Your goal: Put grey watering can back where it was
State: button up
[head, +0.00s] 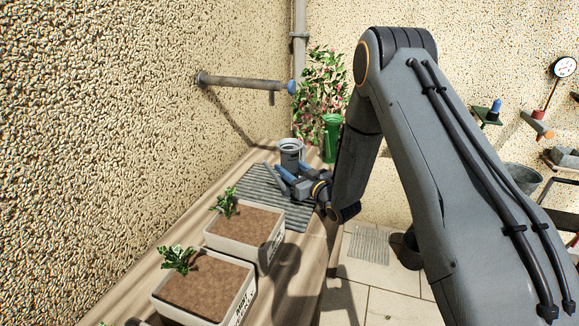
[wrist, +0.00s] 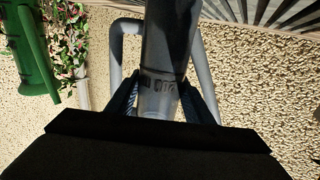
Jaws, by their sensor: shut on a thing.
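The grey watering can (head: 291,150) stands upright at the far end of the wooden ledge, by the back edge of the grey ribbed mat (head: 256,190). Its open round top faces up. It also shows in the wrist view (wrist: 160,98), with its looped handle at the left. My gripper (head: 290,170) reaches it from the front right, with its blue-tipped fingers shut on the can's body. In the wrist view my gripper (wrist: 165,100) has a finger on each side of the can. I cannot tell whether the can's base touches the mat.
A green watering can (head: 331,138) stands close behind at the right, beside a flowering plant (head: 318,85). Two planters, one nearer (head: 205,290) and one farther (head: 245,232), line the ledge in front. A wall tap pipe (head: 243,83) juts out above. The rough wall borders the left.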

jog(key=o, duration=1.4)
jog(key=shift+f, duration=0.1)
